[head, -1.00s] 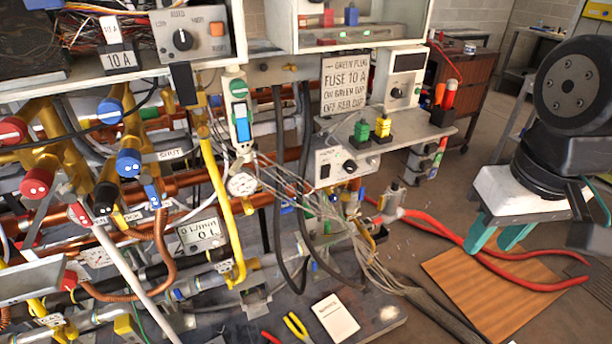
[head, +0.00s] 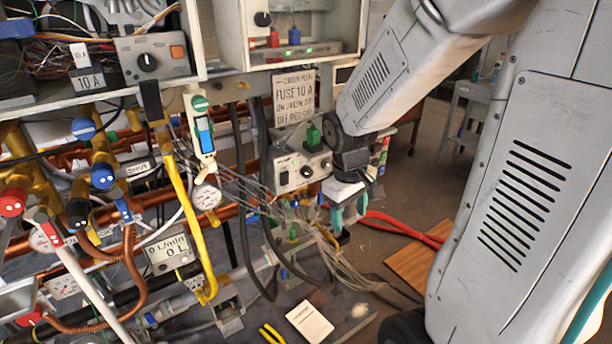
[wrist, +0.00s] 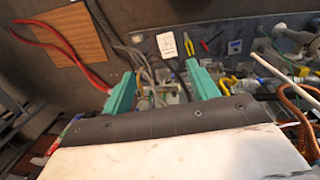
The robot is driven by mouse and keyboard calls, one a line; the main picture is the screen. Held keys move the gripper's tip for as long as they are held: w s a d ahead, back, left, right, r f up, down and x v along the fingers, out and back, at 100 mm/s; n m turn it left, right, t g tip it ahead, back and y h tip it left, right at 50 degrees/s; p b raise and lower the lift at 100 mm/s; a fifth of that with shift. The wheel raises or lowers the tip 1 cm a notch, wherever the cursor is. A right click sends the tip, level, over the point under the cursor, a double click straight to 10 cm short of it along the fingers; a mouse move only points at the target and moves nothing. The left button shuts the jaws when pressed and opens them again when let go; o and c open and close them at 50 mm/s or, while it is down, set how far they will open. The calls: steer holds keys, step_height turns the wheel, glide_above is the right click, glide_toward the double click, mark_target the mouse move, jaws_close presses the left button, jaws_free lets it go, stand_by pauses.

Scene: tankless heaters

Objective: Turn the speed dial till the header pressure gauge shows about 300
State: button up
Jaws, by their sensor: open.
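My gripper (head: 342,222) points downward, right of and below the box. Its teal fingers are apart and empty in the wrist view (wrist: 162,82).
A yellow pipe (head: 184,210) stands left.

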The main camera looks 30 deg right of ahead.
steer(key=w+d+f+n+t, duration=0.2)
steer(key=w+d+f+n, duration=0.25)
steer(key=w+f, duration=0.2)
steer(key=w+d+f+n+t, duration=0.25)
steer(key=w+d+f, duration=0.25)
steer(key=f, duration=0.3)
steer(key=n+t+y, duration=0.2)
steer(key=n+t, duration=1.2)
steer(key=n, duration=0.6)
glide_toward(309, 174)
steer(key=w, duration=0.9)
steer(key=shift+w+a+r, duration=0.1)
steer(key=shift+a+r, duration=0.05)
steer(key=c, duration=1)
